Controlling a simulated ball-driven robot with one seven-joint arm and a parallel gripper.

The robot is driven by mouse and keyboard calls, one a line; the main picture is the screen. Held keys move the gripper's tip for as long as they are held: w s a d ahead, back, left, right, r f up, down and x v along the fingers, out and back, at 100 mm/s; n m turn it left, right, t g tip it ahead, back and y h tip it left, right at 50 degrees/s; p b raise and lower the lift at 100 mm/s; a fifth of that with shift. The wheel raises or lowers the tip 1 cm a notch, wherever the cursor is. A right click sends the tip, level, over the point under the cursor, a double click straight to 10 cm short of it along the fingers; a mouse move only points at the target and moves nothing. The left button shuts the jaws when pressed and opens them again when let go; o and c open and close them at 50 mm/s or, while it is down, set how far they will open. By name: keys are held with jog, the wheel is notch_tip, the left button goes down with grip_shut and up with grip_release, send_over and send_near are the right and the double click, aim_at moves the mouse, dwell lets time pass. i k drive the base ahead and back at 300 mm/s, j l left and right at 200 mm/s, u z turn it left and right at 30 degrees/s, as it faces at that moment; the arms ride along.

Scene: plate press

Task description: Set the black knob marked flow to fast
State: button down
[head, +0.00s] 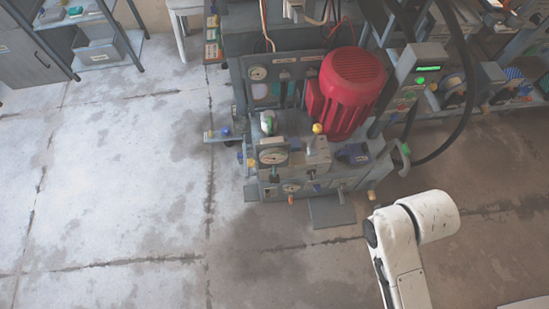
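The plate press (322,182) stands at the centre top, with a large red motor (352,88) on it. I cannot make out a black knob marked flow or read any such label at this size. Part of my white arm shows at the lower right, in front of the press and apart from it in the picture. My gripper is not in view.
A control box (427,69) with a green display stands right of the motor, and a thick black hose (467,90) loops beside it. A flat grey plate (331,212) lies on the floor before the press. A shelf (97,52) stands at upper left. The left floor is clear.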

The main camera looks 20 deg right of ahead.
aim_at(311, 173)
jog(key=k+l+u, duration=0.2)
jog(key=k+l, duration=0.5)
jog(key=l, duration=0.1)
